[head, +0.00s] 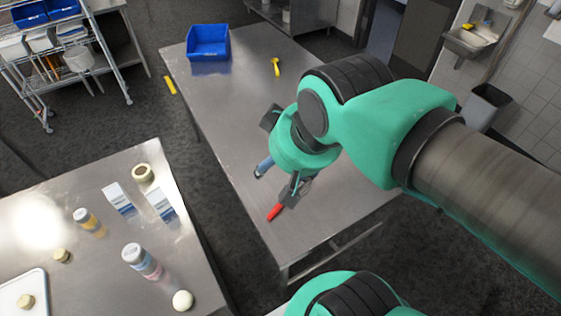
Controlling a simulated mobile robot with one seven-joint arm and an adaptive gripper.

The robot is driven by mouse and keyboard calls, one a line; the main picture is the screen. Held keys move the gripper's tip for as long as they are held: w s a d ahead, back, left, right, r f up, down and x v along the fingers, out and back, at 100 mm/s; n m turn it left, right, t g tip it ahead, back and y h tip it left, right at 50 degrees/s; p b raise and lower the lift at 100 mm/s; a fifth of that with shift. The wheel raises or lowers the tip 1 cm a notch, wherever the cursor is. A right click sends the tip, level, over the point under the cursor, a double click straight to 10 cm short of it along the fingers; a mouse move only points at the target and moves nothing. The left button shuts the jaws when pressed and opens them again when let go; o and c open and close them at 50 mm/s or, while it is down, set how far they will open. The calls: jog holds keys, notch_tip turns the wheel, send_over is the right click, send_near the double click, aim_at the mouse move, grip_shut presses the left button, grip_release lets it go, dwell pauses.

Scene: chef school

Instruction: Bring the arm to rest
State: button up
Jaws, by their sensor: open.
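My arm reaches in from the right in the head view, over the metal table (225,110). My gripper (291,193) points down toward the table's near part, and the arm's wrist partly hides it. The jaws look open, with nothing clearly held. A red object (275,212) lies on the table just below the fingers; I cannot tell whether they touch it. A small blue, dark-ended object (264,167) shows left of the wrist, partly hidden.
A blue bin (208,43) and a yellow tool (276,67) stand farther back on the table. Left, another metal table (75,184) holds cartons, jars and a white tray. A yellow object (170,85) is near the table's left edge. A sink (470,40) is at right.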

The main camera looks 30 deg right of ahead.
notch_tip(320, 180, down, 7)
jog(key=b, duration=0.7)
jog(key=shift+o, duration=0.5)
jog(key=shift+r, duration=0.15)
